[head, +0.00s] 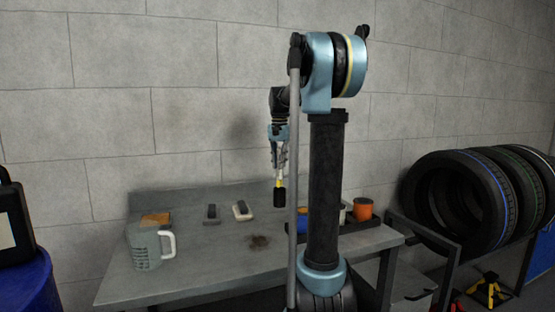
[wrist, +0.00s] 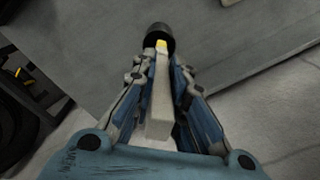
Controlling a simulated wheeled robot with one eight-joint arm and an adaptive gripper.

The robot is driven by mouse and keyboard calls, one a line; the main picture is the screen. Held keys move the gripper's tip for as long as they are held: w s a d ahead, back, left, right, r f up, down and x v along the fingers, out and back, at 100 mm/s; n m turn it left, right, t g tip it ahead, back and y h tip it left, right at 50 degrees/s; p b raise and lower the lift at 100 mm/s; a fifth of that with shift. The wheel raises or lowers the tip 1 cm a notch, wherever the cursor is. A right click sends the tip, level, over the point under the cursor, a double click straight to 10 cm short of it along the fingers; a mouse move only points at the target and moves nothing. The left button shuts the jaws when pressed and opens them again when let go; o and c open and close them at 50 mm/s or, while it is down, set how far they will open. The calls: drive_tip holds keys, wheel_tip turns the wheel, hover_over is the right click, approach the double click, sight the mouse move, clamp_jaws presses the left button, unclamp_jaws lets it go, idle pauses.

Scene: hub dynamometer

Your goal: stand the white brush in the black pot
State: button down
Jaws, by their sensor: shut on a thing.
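My gripper (head: 279,152) is shut on the white brush (head: 280,183), which hangs head down above the metal table. The brush has a pale handle, a yellow band and a black head at its lower end. In the wrist view my gripper's fingers (wrist: 160,88) close on both sides of the pale handle of the brush (wrist: 160,100), with the black head pointing away. I cannot make out the black pot; my arm column covers part of the table's right side, where it may be hidden.
The table (head: 205,262) holds a clear jug (head: 146,249), an orange-brown block (head: 155,219), two small dark-topped blocks (head: 211,213) (head: 242,210) and a dark stain (head: 259,242). An orange pot (head: 362,209) stands in a dark tray (head: 352,227) at right. Tyres (head: 460,200) are racked beyond.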

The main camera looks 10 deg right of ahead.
sight(279, 175)
drive_tip(key=shift+f, duration=2.55)
drive_tip(key=c, duration=1.5)
unclamp_jaws()
wheel_tip(279, 175, up, 12)
drive_tip(key=shift+a, duration=0.1)
